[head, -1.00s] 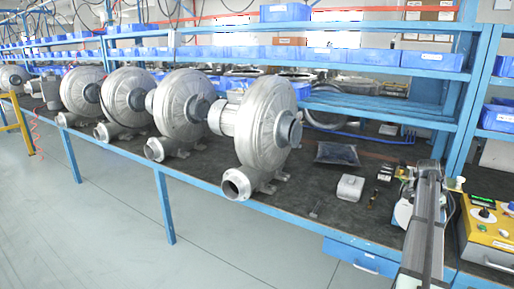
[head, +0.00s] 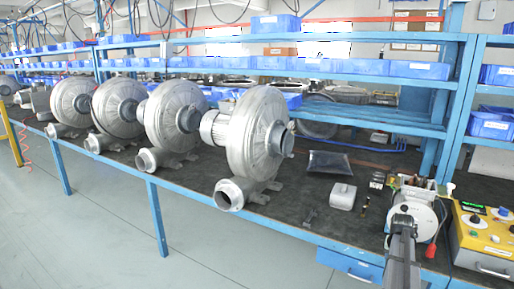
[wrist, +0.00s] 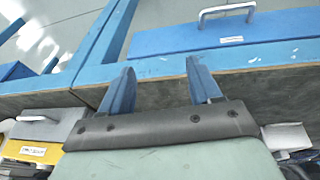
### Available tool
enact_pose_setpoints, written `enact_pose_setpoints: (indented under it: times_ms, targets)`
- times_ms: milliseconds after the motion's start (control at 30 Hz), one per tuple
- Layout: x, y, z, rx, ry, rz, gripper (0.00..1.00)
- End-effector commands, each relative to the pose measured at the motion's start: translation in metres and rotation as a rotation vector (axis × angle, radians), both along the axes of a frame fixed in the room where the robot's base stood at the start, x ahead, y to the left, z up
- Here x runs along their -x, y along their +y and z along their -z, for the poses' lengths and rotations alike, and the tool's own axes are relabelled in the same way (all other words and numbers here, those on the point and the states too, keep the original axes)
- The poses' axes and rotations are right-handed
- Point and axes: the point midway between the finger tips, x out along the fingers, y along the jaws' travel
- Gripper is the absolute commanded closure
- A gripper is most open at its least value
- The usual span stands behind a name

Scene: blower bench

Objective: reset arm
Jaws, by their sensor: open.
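My gripper (wrist: 160,66) shows in the wrist view with its two blue fingers spread wide and nothing between them. It is open over the dark bench top, with the fingertips near the blue front edge (wrist: 240,58). Beyond that edge is a blue drawer (wrist: 170,36) with a metal handle. In the head view my dark grey arm rises from the bottom right, in front of a white and grey machine with a red knob (head: 413,210). The gripper's fingers cannot be made out there.
Several large silver blowers (head: 254,138) stand along the bench to the left. A small grey box (head: 342,196), a dark bag (head: 328,162) and small parts lie mid-bench. A yellow control box (head: 482,238) is at the right. Blue shelves with bins (head: 420,70) stand behind.

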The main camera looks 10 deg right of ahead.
Motion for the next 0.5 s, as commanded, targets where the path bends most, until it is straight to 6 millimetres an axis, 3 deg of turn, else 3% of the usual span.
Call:
enact_pose_setpoints:
  times_ms: [33, 100, 500]
  targets:
    - [0.006, 0.022, 0.021, -0.02, 0.014, -0.029, 0.37]
    - [0.009, 0.045, 0.046, -0.047, 0.03, -0.067, 0.37]
    - [0.044, 0.186, 0.171, -0.197, 0.134, -0.225, 0.37]
